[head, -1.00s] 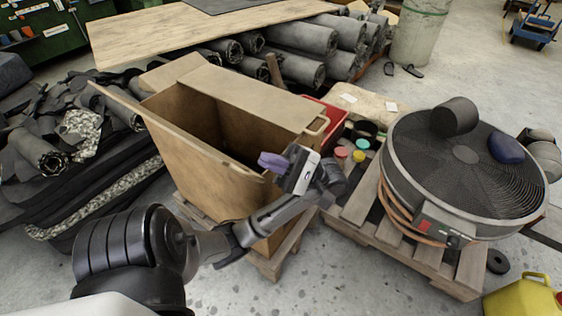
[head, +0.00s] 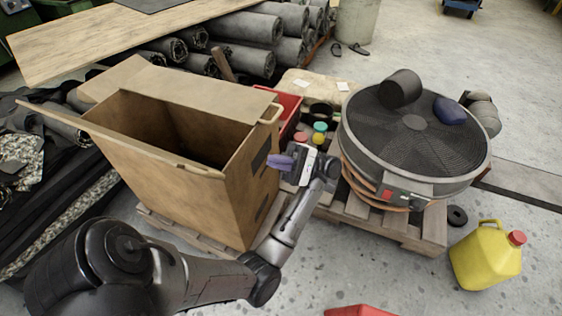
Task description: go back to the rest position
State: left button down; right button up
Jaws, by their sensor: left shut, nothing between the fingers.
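My left arm comes in from the lower left. Its gripper (head: 280,161) has purple fingers that are shut with nothing between them, pointing left. It appears in front of the right side of a large open cardboard box (head: 190,190); I cannot tell whether it touches the box. The box stands on a wooden pallet and its visible inside is dark. My right gripper is out of view.
A round fan-like drum (head: 415,150) stands on a pallet at right, with a dark roll (head: 400,89) and a blue bundle (head: 449,111) on top. A yellow canister (head: 486,257) is on the floor at lower right. Grey rolls (head: 245,27) lie behind. Floor at right is partly clear.

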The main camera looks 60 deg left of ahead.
pick_arm(q)
jog(key=shift+w+d+f, duration=0.15)
jog(key=shift+w+f, duration=0.15)
jog(key=shift+w, duration=0.1)
